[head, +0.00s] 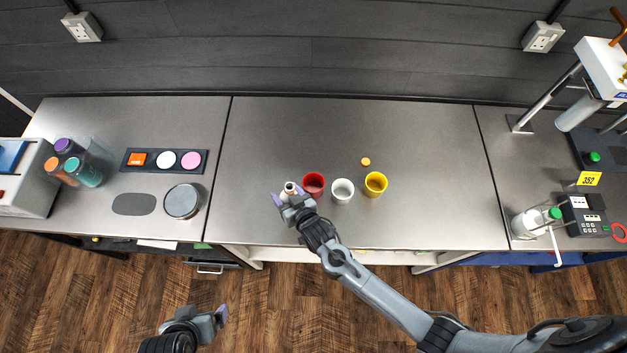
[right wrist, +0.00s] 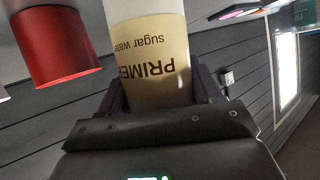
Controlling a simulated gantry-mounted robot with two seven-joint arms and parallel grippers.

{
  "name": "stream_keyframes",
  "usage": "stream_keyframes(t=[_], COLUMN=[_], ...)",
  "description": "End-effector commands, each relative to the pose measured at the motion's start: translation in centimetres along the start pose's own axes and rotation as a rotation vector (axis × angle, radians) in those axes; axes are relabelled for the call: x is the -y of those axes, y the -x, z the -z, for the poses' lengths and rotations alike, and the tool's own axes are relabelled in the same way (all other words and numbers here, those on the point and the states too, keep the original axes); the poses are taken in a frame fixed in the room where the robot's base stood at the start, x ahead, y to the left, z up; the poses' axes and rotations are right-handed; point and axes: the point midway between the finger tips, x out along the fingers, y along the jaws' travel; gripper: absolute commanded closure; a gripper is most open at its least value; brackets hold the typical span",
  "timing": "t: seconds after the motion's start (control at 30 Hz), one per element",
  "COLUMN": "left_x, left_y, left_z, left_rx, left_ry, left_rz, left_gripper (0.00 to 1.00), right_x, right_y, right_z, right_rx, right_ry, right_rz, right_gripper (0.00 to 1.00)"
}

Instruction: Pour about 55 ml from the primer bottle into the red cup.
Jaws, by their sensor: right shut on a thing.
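The primer bottle (head: 290,187) shows in the head view with a pale body and a dark spot at its top. My right gripper (head: 291,198) is shut on it, just left of the red cup (head: 313,183). In the right wrist view the bottle (right wrist: 155,60) sits between the fingers, its "PRIME… sugar wate…" label upside down. The red cup (right wrist: 55,45) shows there beside it, apart from it. The bottle looks roughly upright. My left gripper (head: 213,322) hangs over the floor at the bottom; its jaw opening is unclear.
A white cup (head: 342,191) and a yellow cup (head: 375,183) stand right of the red cup. A small orange disc (head: 365,161) lies behind them. The bench (head: 270,130) behind the cups is clear. A round metal dish (head: 182,201) stands to the left.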

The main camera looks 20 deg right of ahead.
Motion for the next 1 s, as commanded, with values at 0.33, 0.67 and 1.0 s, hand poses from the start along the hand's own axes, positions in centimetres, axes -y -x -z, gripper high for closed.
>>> stream_keyframes(t=[0.33,0.67,1.0], left_x=[-0.22,-0.12,0.10], left_y=[0.01,-0.01,-0.03], left_z=[0.06,0.03,-0.04], left_rx=[-0.001,0.000,0.001], left_ry=[0.009,0.005,-0.004], left_rz=[-0.007,-0.004,0.003], left_gripper=[0.06,0.06,0.06], right_x=[0.14,0.17,0.17], right_y=[-0.07,-0.07,-0.07], right_z=[-0.04,-0.06,-0.07], right_rx=[-0.035,-0.037,-0.037], right_ry=[0.111,0.121,0.119], right_rz=[-0.047,-0.050,-0.049], right_gripper=[0.74,0.74,0.74])
